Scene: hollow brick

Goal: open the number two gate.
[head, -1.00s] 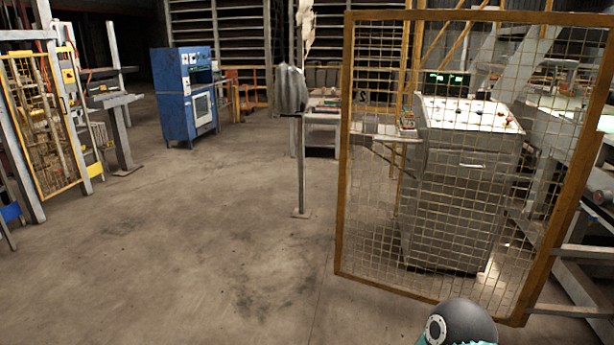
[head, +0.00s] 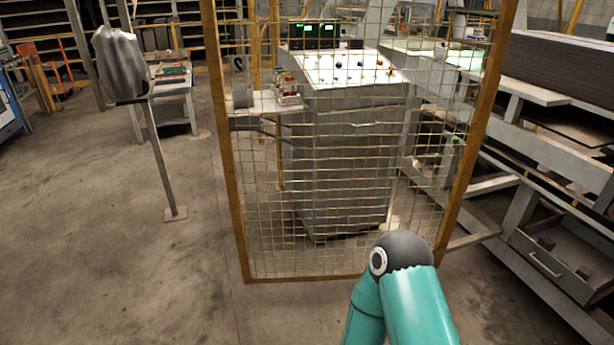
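A mesh gate with a yellow-orange frame (head: 231,205) stands upright in the middle of the head view. Its right post leans outward and meets grey metal structure at the right. I see no number on it, so I cannot tell if it is the number two gate. My teal arm with a dark round joint rises from the bottom, right of centre, in front of the gate's lower right part. Neither gripper shows in the view.
Behind the mesh stands a grey control cabinet (head: 345,165) with buttons and a green display. A thin post with a grey cover (head: 120,65) stands left of the gate. A grey metal rack (head: 560,150) fills the right. The floor (head: 100,240) at the left is clear.

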